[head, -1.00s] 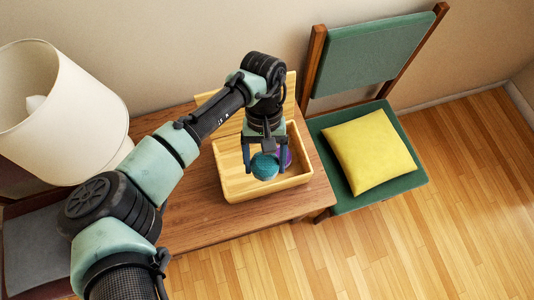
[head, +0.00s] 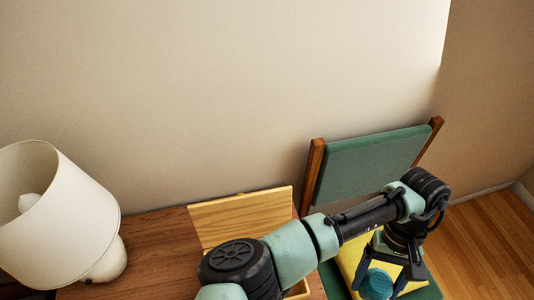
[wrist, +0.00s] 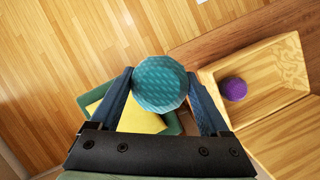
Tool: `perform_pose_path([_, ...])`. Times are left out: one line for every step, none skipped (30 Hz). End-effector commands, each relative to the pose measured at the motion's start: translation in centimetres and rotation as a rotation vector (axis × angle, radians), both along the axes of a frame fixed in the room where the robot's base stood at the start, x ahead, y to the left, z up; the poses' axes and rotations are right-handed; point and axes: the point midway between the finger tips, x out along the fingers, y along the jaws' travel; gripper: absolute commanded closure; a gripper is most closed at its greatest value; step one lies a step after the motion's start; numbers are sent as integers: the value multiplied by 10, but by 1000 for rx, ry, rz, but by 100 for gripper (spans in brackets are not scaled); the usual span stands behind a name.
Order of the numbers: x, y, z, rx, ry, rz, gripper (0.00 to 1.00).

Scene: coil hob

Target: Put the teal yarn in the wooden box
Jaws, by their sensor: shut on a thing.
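The teal yarn (head: 375,284) is a round ball held between the fingertips of my gripper (head: 378,288), in front of the chair seat in the head view. In the wrist view the teal yarn (wrist: 160,84) sits between both fingers of my gripper (wrist: 160,77). The wooden box (wrist: 208,76) is open on the table, to the right of the yarn in the wrist view, and holds a purple yarn ball (wrist: 234,89). In the head view my arm hides most of the wooden box (head: 243,217); mainly its raised lid shows.
A green chair (head: 368,165) with a yellow cushion (head: 352,254) stands right of the wooden table (head: 155,245). A white lamp (head: 60,215) stands on the table at left. The wall is behind; open floor (head: 485,240) lies at right.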

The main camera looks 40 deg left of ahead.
Motion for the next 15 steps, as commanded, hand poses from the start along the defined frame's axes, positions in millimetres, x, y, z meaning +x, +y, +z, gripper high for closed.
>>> perform_pose_path([10,-8,6,-5,3,84,74])
perform_pose_path([16,-10,11,-5,2,141,74])
perform_pose_path([24,-11,18,-5,2,221,74])
perform_pose_path([29,-10,23,-4,2,286,74])
perform_pose_path([35,-8,27,-6,4,354,74])
perform_pose_path([42,-3,33,-6,3,452,74])
perform_pose_path([46,2,36,-6,4,528,74])
perform_pose_path([50,9,39,-5,4,609,74])
perform_pose_path([55,19,41,-6,5,720,74])
perform_pose_path([57,29,42,-5,5,805,74])
perform_pose_path([58,40,42,-6,6,892,74])
perform_pose_path([58,55,40,-6,7,1009,74])
perform_pose_path([57,67,38,-5,8,1099,75])
perform_pose_path([55,79,35,-5,9,1186,75])
perform_pose_path([50,98,30,-4,10,1304,75])
